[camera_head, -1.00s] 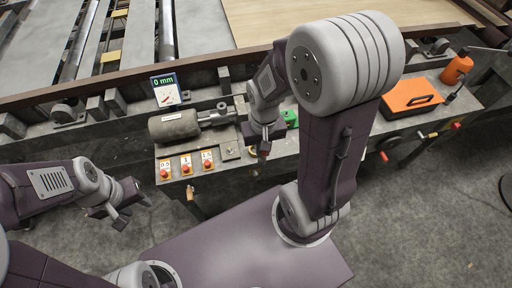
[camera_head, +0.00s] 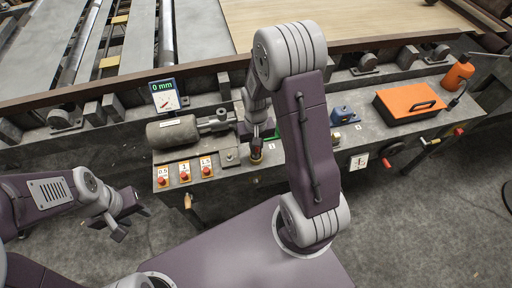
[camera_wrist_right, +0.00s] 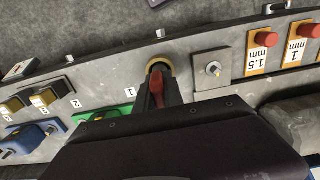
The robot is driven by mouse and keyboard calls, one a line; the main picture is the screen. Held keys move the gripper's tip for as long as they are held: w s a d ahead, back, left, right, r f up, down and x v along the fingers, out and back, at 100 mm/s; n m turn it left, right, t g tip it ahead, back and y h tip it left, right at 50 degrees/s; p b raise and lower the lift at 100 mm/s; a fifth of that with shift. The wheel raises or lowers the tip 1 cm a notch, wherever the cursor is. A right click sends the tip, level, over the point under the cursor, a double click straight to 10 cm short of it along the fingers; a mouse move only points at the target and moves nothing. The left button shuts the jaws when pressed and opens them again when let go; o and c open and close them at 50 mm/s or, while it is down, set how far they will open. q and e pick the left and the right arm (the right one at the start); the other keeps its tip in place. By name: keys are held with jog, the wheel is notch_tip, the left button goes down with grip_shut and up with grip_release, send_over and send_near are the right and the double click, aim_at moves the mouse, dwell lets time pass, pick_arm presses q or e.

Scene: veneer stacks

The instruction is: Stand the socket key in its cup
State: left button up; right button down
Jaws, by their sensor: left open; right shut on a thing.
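My right gripper (camera_wrist_right: 158,88) is shut on the red-handled socket key (camera_wrist_right: 157,86), over the bench's front part. In the head view my right gripper (camera_head: 257,144) is small and partly covered by its own wrist. A round cup with a tan rim (camera_wrist_right: 161,60) shows right at the fingertips in the right wrist view. The fingers overlap it, so I cannot tell whether the key's lower end is inside. My left gripper (camera_head: 118,223) is open and empty, left of the bench and away from the cup.
A square plate with a small peg (camera_wrist_right: 212,70) is beside the cup. Red buttons on orange labels (camera_head: 184,172) are left of it. A green holder (camera_wrist_right: 103,113), a blue block (camera_head: 343,114), a grey motor (camera_head: 173,131) and an orange case (camera_head: 409,101) also occupy the bench.

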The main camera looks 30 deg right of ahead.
jog(key=shift+s+f, duration=0.1)
jog(key=shift+f, duration=0.1)
jog(key=c, duration=1.5)
grip_release()
jog(key=shift+o, duration=0.2)
notch_tip(320, 180, up, 12)
jog(key=p, duration=0.2)
jog(key=shift+r+p, duration=0.25)
jog(key=shift+p, duration=0.1)
jog(key=s+a+r+n+t+p, duration=0.1)
jog(key=s+a+p, duration=0.3)
jog(key=s, duration=0.4)
jog(key=shift+a+r+n, duration=0.45)
jog(key=shift+r+n, duration=0.25)
jog(key=shift+r, duration=0.05)
